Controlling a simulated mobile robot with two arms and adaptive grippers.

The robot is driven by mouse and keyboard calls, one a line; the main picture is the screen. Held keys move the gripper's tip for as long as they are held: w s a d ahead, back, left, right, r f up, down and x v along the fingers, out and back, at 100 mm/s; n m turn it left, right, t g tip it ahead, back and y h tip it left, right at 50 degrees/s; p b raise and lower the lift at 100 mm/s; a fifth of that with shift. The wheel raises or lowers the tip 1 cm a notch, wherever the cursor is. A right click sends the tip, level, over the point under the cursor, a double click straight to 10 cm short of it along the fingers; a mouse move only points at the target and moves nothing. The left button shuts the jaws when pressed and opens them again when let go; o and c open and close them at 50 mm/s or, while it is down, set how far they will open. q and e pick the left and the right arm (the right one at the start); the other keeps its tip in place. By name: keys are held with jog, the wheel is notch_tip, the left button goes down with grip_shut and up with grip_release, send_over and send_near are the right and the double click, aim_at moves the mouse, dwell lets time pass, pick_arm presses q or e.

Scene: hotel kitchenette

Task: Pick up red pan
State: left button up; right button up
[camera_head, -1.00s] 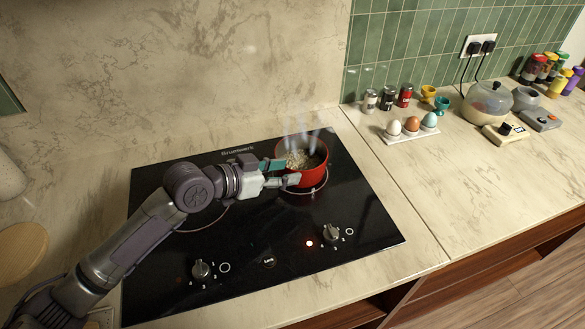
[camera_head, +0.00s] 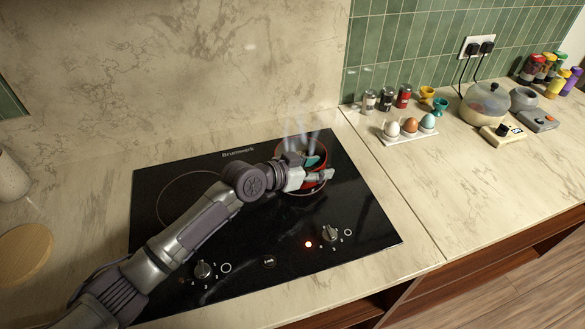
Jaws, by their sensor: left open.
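The red pan (camera_head: 323,153) stands on the back right ring of the black cooktop (camera_head: 235,245), with steam rising from it. My left gripper (camera_head: 321,168) is open at the pan, with one finger over the pan's opening and the other in front of its near side. The gripper and wrist hide most of the pan and its contents. I cannot tell whether the fingers touch the wall. My right gripper is not in view.
An egg tray (camera_head: 411,137) with three eggs, several small cans and egg cups stand on the counter to the right. A glass-lidded cooker (camera_head: 487,103) is farther right. Two knobs (camera_head: 330,233) sit at the cooktop's front. A wooden board (camera_head: 25,252) lies at left.

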pick_arm(q)
grip_shut()
jog(key=shift+r, duration=0.2)
dwell(0.3)
